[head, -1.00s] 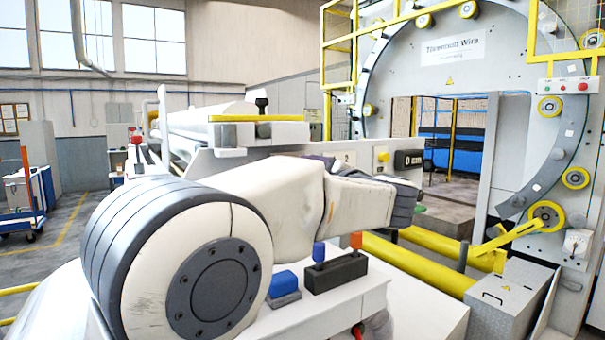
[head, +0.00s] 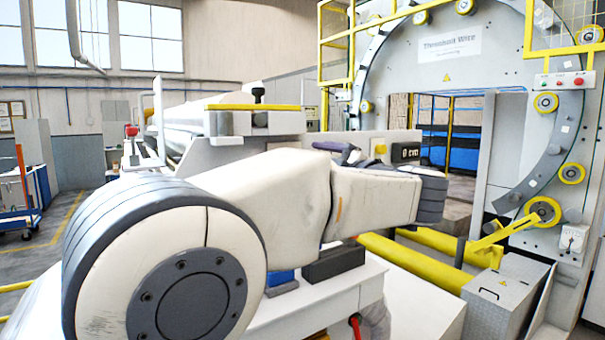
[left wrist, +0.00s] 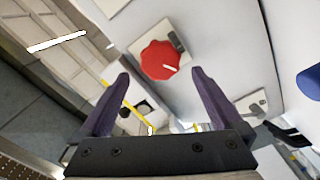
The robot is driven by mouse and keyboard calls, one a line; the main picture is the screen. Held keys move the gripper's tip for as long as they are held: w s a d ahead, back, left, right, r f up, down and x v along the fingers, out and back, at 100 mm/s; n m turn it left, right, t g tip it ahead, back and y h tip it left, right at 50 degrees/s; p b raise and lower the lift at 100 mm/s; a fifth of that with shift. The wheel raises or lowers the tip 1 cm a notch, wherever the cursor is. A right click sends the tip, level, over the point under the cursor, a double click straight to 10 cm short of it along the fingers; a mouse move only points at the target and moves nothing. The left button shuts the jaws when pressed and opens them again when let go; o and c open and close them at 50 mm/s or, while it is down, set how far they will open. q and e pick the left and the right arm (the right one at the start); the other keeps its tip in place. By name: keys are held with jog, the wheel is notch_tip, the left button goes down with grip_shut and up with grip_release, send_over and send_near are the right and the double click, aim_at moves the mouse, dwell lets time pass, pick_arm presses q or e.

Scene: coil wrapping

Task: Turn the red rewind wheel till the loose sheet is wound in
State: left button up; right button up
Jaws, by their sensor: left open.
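The red wheel (left wrist: 161,60) shows in the left wrist view as a scalloped knob with a white mark, set on a pale plate on a white panel. My left gripper (left wrist: 160,74) is open, its two purple fingers on either side of the wheel in the picture; I see no contact. In the head view my left arm reaches across, and only a bit of the purple gripper (head: 338,150) shows behind it. The wheel is hidden there. I cannot make out a loose sheet. My right gripper is not in view.
A large ring machine (head: 480,75) stands at the back right, with yellow rollers (head: 425,262) and a grey metal box (head: 508,287) before it. A dark block (head: 333,263) sits on the white bench below my arm. Open floor lies at the left.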

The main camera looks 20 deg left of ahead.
pick_arm(q)
jog(key=shift+b+v, duration=0.75)
jog(key=shift+v, duration=2.2)
